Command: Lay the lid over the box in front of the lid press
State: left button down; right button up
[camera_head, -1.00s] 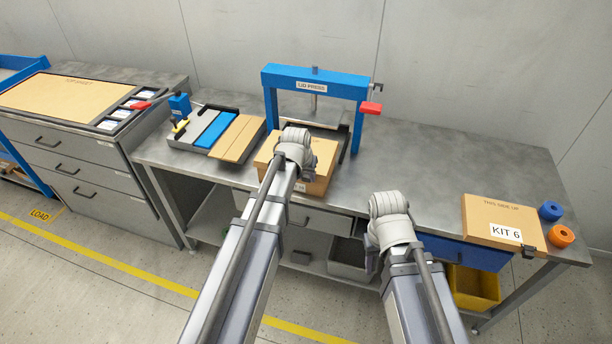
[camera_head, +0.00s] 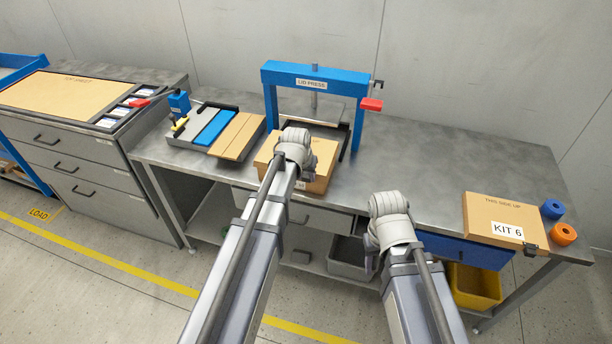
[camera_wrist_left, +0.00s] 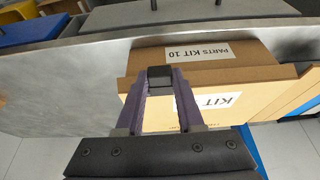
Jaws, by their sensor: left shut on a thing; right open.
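The cardboard box (camera_head: 318,186) stands on the bench in front of the blue lid press (camera_head: 313,78). In the left wrist view its side (camera_wrist_left: 262,55) has a "PARTS KIT 10" label. The lid (camera_wrist_left: 262,92), a flat tan sheet with a "KIT" label, lies across the box's top in that view; I cannot tell whether it rests fully on it. My left gripper (camera_wrist_left: 160,78) is shut on the lid near its edge. In the head view my left wrist hides part of box and lid. My right gripper (camera_head: 371,258) is open before the bench's front edge, its fingers mostly hidden.
A tray with blue and tan strips (camera_head: 190,138) is left of the box. The bench (camera_head: 430,155) right of the press is clear.

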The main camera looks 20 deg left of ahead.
pick_arm(q)
jog(key=shift+c, duration=2.3)
grip_release()
jog(key=shift+r, duration=0.1)
jog(key=p+v, duration=0.7)
jog(key=shift+r, duration=0.35)
jog(key=shift+s, duration=0.15)
jog(key=w+p+v, duration=0.1)
jog(key=p+v, duration=1)
jog(key=shift+w+r+p, duration=0.3)
jog(key=shift+r, duration=0.3)
